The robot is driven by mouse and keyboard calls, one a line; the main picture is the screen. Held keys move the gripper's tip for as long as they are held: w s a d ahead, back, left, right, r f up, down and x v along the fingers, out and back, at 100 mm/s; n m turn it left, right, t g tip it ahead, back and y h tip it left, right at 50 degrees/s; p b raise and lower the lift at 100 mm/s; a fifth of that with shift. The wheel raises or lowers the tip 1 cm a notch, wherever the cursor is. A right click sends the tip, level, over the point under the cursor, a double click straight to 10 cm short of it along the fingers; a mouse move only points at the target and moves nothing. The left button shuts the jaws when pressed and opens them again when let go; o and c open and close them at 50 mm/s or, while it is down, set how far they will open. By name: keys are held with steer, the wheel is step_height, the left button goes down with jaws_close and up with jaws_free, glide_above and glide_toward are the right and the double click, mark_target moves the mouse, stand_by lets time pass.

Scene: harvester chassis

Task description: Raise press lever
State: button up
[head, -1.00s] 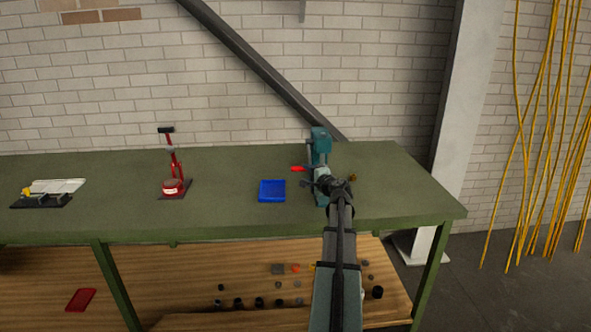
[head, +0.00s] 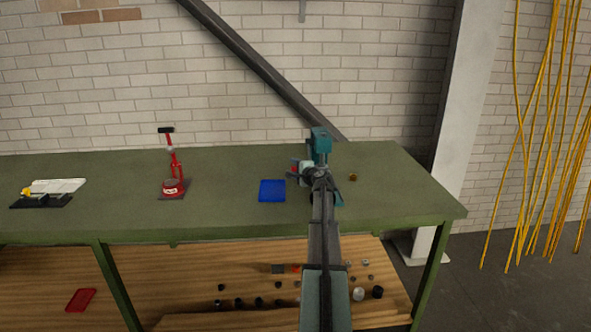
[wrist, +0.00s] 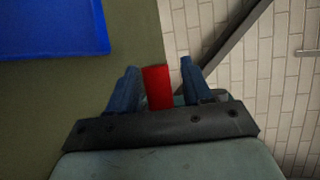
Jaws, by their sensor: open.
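The teal press (head: 320,141) stands on the green bench, right of the blue tray, partly hidden by my arm. Its red lever (wrist: 158,88) shows in the wrist view between the two fingers of my gripper (wrist: 158,72). The fingers are open, one on each side of the lever, with a narrow gap on the left and a wider one on the right.
The blue tray (head: 272,191) lies just left of the press; a small brass-coloured part (head: 353,177) is at its right. A red tool on a dark base (head: 172,186) stands further left. A brick wall (head: 240,110) is behind the bench (head: 225,215).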

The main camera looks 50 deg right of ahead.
jaws_close()
stand_by(0.3)
steer(key=shift+r, duration=0.15)
stand_by(0.3)
steer(key=shift+s+a+r+m+g+y, duration=0.15)
steer(key=shift+r+g+y, duration=0.05)
steer(key=shift+r+g, duration=0.25)
steer(key=shift+s+a+r+m+g+y, duration=0.1)
steer(key=shift+s+a+r+g+y, duration=0.1)
steer(key=shift+r+g, duration=0.25)
steer(key=shift+s+a+r+m+g+y, duration=0.1)
steer(key=shift+r+m+g+y, duration=0.15)
steer(key=shift+r, duration=0.3)
step_height(320, 180, up, 6)
steer(key=g+y, duration=0.1)
steer(key=m+g+y, duration=0.1)
steer(key=g, duration=0.1)
steer(key=g+y, duration=0.1)
steer(key=shift+r+g+y, duration=0.25)
steer(key=shift+g, duration=0.1)
steer(key=shift+m+g+y, duration=0.3)
steer(key=shift+g+y, duration=0.1)
steer(key=shift+g, duration=0.1)
steer(key=shift+w+d+r, duration=0.15)
steer(key=shift+r, duration=0.5)
steer(key=shift+w+d+r, duration=0.15)
steer(key=shift+w+r, duration=0.05)
steer(key=shift+r, duration=0.5)
steer(key=shift+w+d+r, duration=0.15)
steer(key=shift+r, duration=0.5)
